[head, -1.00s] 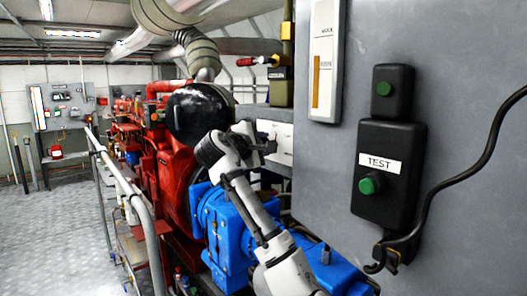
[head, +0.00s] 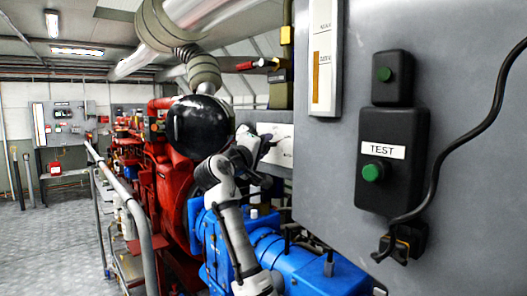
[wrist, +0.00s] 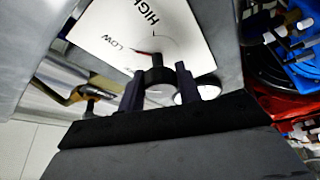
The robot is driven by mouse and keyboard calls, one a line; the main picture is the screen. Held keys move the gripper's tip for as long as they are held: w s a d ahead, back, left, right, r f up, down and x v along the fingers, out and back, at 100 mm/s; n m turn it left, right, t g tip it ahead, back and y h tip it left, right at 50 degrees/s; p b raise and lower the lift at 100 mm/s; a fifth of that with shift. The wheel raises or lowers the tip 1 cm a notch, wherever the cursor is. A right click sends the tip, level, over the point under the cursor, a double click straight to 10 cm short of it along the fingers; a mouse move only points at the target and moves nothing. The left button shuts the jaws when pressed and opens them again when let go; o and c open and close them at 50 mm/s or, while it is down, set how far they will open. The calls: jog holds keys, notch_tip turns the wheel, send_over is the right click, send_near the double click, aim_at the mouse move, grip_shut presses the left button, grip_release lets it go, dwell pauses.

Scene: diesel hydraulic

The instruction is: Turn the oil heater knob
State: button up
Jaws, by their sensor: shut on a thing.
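The heater panel (wrist: 150,30) is a white plate marked HIGH and LOW, tilted in the wrist view. The dark round knob (wrist: 157,76) sits at its lower edge, between the two dark fingers of my gripper (wrist: 160,80). The fingers are shut on it, one on each side. Part of the knob is hidden by the gripper. In the head view, my gripper (head: 259,143) reaches the white panel (head: 280,148) beyond the grey cabinet's edge. The knob is hidden there.
A grey cabinet (head: 330,190) with a black TEST box (head: 392,175) and a hanging cable stands close on the right. The red engine (head: 172,200) and blue machinery (head: 300,268) lie around my arm. A metal handrail (head: 130,200) runs along the left, with open floor beyond.

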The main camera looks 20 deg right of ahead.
jog(key=shift+f+m, duration=0.1)
jog(key=shift+m, duration=0.2)
jog(key=o, duration=1)
jog(key=b+v, duration=0.4)
jog(key=v, duration=0.9)
jog(key=shift+s+a, duration=0.2)
jog(key=shift+a, duration=0.15)
jog(key=shift+a+f, duration=0.1)
